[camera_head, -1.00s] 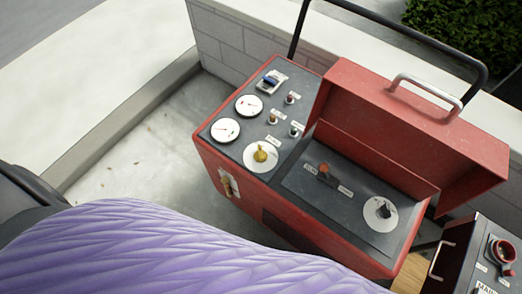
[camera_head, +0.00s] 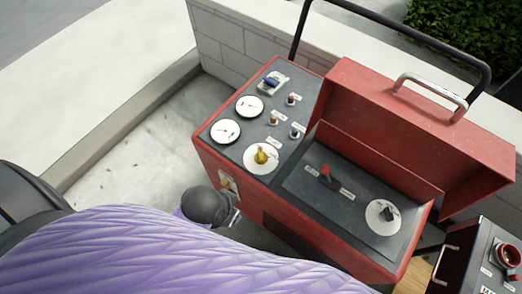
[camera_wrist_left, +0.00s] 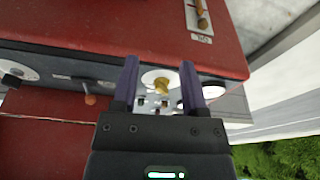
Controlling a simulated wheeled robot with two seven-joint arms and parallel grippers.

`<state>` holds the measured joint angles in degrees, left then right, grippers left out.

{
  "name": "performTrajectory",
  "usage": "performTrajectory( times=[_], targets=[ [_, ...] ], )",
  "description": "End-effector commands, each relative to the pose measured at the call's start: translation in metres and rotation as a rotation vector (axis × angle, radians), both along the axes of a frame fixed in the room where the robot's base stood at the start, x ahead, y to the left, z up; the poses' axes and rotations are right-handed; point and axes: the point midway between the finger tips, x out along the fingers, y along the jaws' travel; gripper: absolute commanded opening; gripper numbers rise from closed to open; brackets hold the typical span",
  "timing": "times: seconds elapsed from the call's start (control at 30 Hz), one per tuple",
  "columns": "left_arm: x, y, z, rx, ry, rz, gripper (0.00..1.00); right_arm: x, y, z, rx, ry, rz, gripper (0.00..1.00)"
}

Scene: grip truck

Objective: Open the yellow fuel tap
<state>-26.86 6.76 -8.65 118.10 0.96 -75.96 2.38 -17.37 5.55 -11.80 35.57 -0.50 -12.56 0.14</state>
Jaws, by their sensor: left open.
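A yellow knob-like tap (camera_head: 261,156) sits on a white round plate on the top panel of the red machine (camera_head: 310,215). A brass-yellow lever on a white plate (camera_head: 226,184) is on the machine's front side; I cannot read its label. In the left wrist view the yellow knob (camera_wrist_left: 161,84) shows between the fingertips, beyond them, and the brass lever (camera_wrist_left: 201,15) is at the top. My left gripper (camera_wrist_left: 161,70) is open and empty. In the head view my dark left wrist is in front of the machine, close below the lever. My right gripper is not in view.
The panel has two white gauges (camera_head: 225,131), a blue switch (camera_head: 271,83) and small knobs. A red lid (camera_head: 420,120) stands open at the right. A black tubular handle (camera_head: 420,40) rises behind. Another dark unit (camera_head: 490,265) stands at the lower right. Pavement left of the machine is clear.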

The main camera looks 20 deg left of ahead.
Motion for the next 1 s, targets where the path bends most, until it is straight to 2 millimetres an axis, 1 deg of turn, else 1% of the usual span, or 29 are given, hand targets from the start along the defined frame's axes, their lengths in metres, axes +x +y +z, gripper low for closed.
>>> performTrajectory(
  times=[0.03, 0.07, 0.1, 0.27, 0.4, 0.57, 0.6, 0.7, 0.8, 0.87, 0.97, 1.0],
  targets=[
    [0.012, -0.004, 0.016, -0.016, -0.015, 0.017, 0.56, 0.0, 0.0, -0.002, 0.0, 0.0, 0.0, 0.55],
    [0.02, -0.007, 0.023, -0.03, -0.012, 0.036, 0.56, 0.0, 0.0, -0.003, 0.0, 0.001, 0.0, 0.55],
    [0.029, -0.011, 0.026, -0.047, 0.001, 0.059, 0.56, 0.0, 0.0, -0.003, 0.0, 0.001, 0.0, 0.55],
    [0.066, -0.023, 0.021, -0.085, 0.054, 0.147, 0.56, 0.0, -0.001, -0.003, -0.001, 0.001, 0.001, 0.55],
    [0.102, -0.029, 0.013, -0.096, 0.105, 0.241, 0.56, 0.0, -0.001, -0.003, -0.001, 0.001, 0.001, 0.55],
    [0.149, -0.024, 0.011, -0.08, 0.162, 0.396, 0.56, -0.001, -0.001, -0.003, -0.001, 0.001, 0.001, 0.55],
    [0.161, -0.021, 0.012, -0.074, 0.174, 0.442, 0.56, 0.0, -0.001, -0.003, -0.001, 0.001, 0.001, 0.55],
    [0.187, -0.012, 0.019, -0.053, 0.196, 0.558, 0.56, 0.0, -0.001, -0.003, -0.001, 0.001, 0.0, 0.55],
    [0.201, -0.004, 0.025, -0.041, 0.208, 0.636, 0.56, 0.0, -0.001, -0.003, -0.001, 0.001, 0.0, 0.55],
    [0.203, -0.003, 0.02, -0.039, 0.212, 0.653, 0.56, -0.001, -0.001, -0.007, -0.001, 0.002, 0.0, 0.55],
    [0.203, -0.003, -0.001, -0.038, 0.216, 0.656, 0.56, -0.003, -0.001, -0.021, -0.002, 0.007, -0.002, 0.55],
    [0.202, -0.003, -0.013, -0.038, 0.216, 0.655, 0.56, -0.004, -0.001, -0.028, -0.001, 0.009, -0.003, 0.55]
  ],
)
